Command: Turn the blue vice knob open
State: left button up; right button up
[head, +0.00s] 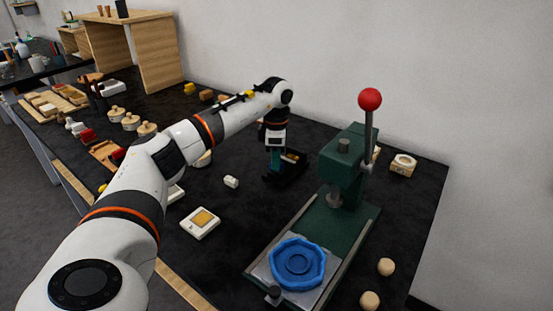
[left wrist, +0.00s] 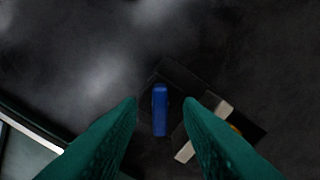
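The blue vice knob (left wrist: 160,110) is a narrow upright blue bar in the left wrist view. It sits on a small dark vice (left wrist: 155,80) on the black tabletop. In the head view the black vice (head: 292,173) is partly behind my left gripper, and I cannot make out the knob there. My left gripper (head: 275,164) points down over the vice. In the left wrist view my left gripper (left wrist: 161,101) has its two green fingers apart, one on each side of the knob, with gaps visible. My right gripper is not in view.
A green press (head: 347,165) with a red-balled lever stands to the right, a blue dish (head: 298,264) on its base. A white-and-yellow block (head: 200,223) lies at front left. Two wooden balls (head: 386,267) lie near the right edge. Wooden pieces clutter the left.

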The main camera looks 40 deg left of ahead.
pick_arm(q)
jog(key=shift+f, duration=0.35)
grip_shut()
jog(key=shift+r, duration=0.1)
jog(key=shift+r+n+p, duration=0.1)
jog(key=shift+n+p, duration=1.15)
jog(key=shift+n, duration=0.15)
jog(key=shift+w+n+p, duration=0.1)
jog(key=shift+n+p, duration=0.85)
jog(key=shift+n, duration=0.85)
